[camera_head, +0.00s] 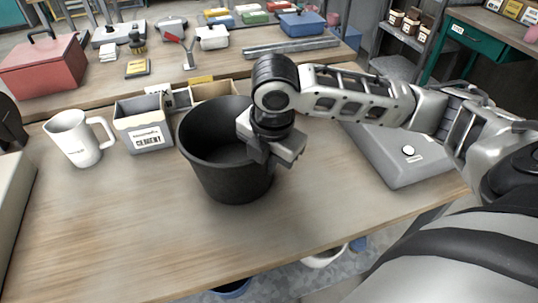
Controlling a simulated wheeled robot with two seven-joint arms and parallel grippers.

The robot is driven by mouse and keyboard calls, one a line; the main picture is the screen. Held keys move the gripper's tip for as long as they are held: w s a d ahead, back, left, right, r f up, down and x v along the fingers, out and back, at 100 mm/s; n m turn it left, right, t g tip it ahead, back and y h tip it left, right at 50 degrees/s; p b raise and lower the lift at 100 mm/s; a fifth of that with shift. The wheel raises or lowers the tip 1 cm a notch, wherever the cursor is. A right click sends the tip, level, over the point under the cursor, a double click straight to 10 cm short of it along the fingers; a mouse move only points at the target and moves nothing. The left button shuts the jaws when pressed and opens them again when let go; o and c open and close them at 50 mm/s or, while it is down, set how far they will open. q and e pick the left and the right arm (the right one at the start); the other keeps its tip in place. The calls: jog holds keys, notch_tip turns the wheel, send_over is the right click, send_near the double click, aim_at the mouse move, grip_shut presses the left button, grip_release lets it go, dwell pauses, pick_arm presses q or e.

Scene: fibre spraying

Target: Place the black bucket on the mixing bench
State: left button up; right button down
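The black bucket (228,178) is upright and empty as far as I can see, at the middle of the wooden bench (110,235). Its base appears to be on or very close to the bench top; I cannot tell whether there is a small gap. My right gripper (272,148) comes in from the right and straddles the bucket's right rim, with one finger inside and one outside. It looks shut on the rim, though the contact is partly hidden by the fingers. My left gripper is not in view.
Left of the bucket stand a white jug (78,140) and a grey cement box (144,127). A grey case (400,158) lies right, under my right arm. A red toolbox (42,65) stands farther back. The bench's front left is clear.

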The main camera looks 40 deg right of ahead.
jog(key=shift+w, duration=0.1)
jog(key=c, duration=1.6)
grip_release()
jog(key=shift+c, duration=0.2)
notch_tip(320, 180, up, 12)
jog(key=s, duration=0.2)
jog(key=shift+a, duration=0.3)
jog(key=shift+s, duration=0.1)
